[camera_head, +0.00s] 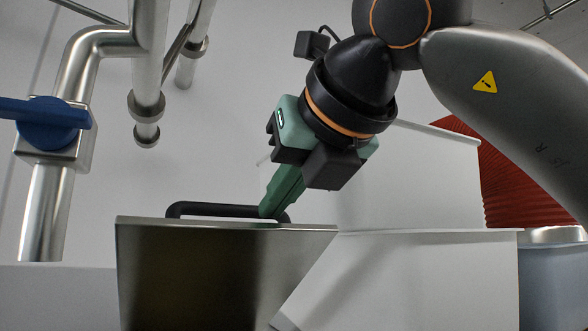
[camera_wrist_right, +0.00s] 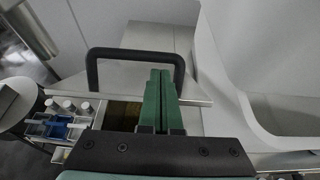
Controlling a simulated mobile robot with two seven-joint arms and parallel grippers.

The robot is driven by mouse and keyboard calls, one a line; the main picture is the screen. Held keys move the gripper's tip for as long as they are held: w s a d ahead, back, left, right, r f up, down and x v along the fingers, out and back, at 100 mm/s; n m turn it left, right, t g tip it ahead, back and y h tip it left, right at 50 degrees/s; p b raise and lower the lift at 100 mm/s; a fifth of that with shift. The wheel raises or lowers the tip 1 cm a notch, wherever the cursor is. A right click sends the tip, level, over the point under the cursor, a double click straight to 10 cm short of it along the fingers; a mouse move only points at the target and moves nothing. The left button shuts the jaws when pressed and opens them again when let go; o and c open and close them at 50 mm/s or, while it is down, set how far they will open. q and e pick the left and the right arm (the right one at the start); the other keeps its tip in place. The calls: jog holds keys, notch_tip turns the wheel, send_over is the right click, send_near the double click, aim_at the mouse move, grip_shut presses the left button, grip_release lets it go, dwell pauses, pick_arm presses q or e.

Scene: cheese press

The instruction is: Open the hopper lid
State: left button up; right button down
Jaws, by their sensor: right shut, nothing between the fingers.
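The hopper (camera_head: 215,275) is a shiny metal box in the lower middle of the head view. Its lid (camera_head: 220,222) shows nearly edge-on and appears to lie flat on top. In the right wrist view the lid is a grey plate (camera_wrist_right: 115,78). A black bar handle (camera_head: 205,209) stands on the lid; it also shows as an arch in the wrist view (camera_wrist_right: 136,54). My right gripper (camera_head: 268,211) points down at the handle's right part, its green fingers together with nothing between them. In the wrist view the fingertips (camera_wrist_right: 160,74) overlap the handle's inside; contact cannot be told. My left gripper is out of view.
Steel pipes (camera_head: 147,60) with a blue valve handle (camera_head: 45,112) stand at the left. White casings (camera_head: 420,275) flank the hopper at the right. A ribbed red object (camera_head: 510,175) is behind my right arm. Small bottles (camera_wrist_right: 70,106) stand low left in the wrist view.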

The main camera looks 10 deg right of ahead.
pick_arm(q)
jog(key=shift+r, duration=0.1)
pick_arm(e)
jog(key=shift+w+a+f, duration=0.2)
jog(key=shift+w+f, duration=0.1)
jog(key=shift+w, duration=0.3)
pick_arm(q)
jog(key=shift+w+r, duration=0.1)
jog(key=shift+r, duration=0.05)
pick_arm(e)
jog(key=shift+r, duration=0.15)
jog(key=shift+w+r+p, duration=0.3)
jog(key=shift+r+p, duration=0.05)
jog(key=shift+p, duration=0.15)
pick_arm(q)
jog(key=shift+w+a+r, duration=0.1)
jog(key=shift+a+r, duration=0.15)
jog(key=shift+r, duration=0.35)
pick_arm(e)
jog(key=shift+w+a+r, duration=0.15)
jog(key=shift+w+r, duration=0.05)
jog(key=shift+r, duration=0.05)
pick_arm(q)
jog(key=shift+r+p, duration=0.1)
jog(key=shift+p, duration=0.2)
